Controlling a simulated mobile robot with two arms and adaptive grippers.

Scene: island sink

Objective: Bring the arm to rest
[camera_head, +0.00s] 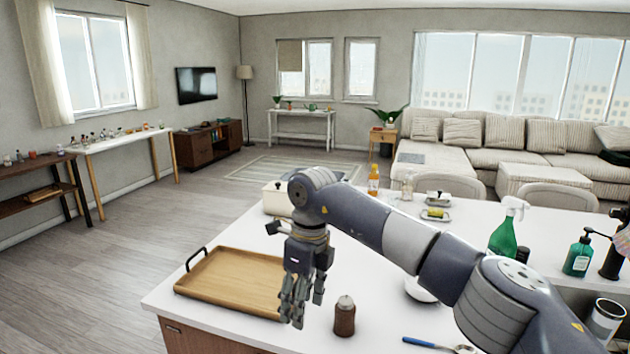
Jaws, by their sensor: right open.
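My right arm reaches in from the lower right over the white island counter (378,312). Its gripper (298,308) hangs fingers down above the counter, at the right edge of a wooden tray (235,280). The gripper is open and I see nothing held in it. It covers part of the tray's right side. A brown shaker (344,318) stands just right of the fingers, apart from them. My left gripper is not in view.
A white pot (274,198) and an orange bottle (373,180) stand behind the arm. A white bowl (419,290) is partly hidden under it. A blue-handled utensil (428,343) lies in front. A green spray bottle (504,236) and a soap dispenser (578,254) stand right.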

